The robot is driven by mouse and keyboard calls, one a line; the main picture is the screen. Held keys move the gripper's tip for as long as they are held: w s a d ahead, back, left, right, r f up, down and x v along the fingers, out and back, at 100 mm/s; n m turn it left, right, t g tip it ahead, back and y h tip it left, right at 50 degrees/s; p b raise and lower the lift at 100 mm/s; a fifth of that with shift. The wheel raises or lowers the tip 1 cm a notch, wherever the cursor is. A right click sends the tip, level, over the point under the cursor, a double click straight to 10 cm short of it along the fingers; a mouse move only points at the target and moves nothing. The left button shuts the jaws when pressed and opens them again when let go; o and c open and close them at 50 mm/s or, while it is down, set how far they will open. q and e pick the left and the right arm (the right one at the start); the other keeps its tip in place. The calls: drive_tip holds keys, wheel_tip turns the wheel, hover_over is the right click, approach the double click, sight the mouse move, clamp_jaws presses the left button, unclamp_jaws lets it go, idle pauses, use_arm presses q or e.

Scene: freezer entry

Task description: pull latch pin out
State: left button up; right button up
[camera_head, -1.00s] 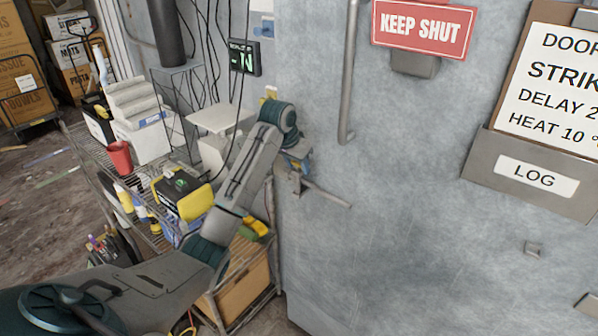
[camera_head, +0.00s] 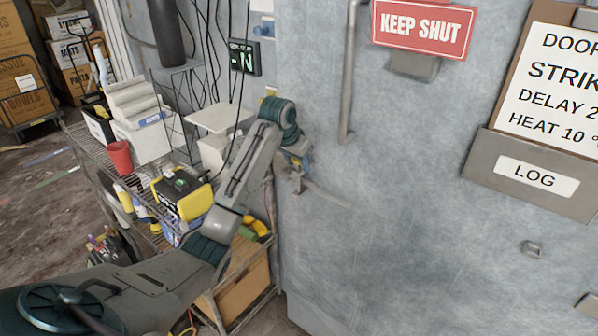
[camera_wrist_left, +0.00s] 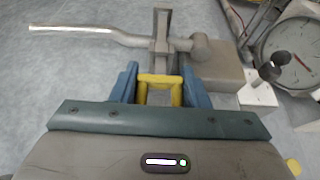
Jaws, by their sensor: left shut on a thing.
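The grey door latch (camera_head: 327,196) sits at the left edge of the metal door. Its bracket and long lever show in the left wrist view (camera_wrist_left: 70,29). My left gripper (camera_head: 300,163) is at the latch. In the wrist view its two blue fingers (camera_wrist_left: 161,88) are closed on a yellow loop, which looks like the latch pin's handle (camera_wrist_left: 159,79). The loop is just in front of the upright grey piece of the latch. I cannot tell how far the pin sits in the latch. My right gripper is not in view.
A wire shelf (camera_head: 92,150) with boxes, a red cup (camera_head: 120,157) and a yellow-black device (camera_head: 182,196) stands left of the door, close to my arm. A vertical pipe handle (camera_head: 347,75) is above the latch. The door face right of the latch is mostly clear.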

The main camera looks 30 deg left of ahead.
use_arm(q)
drive_tip(key=shift+r, duration=3.4)
idle(4.6)
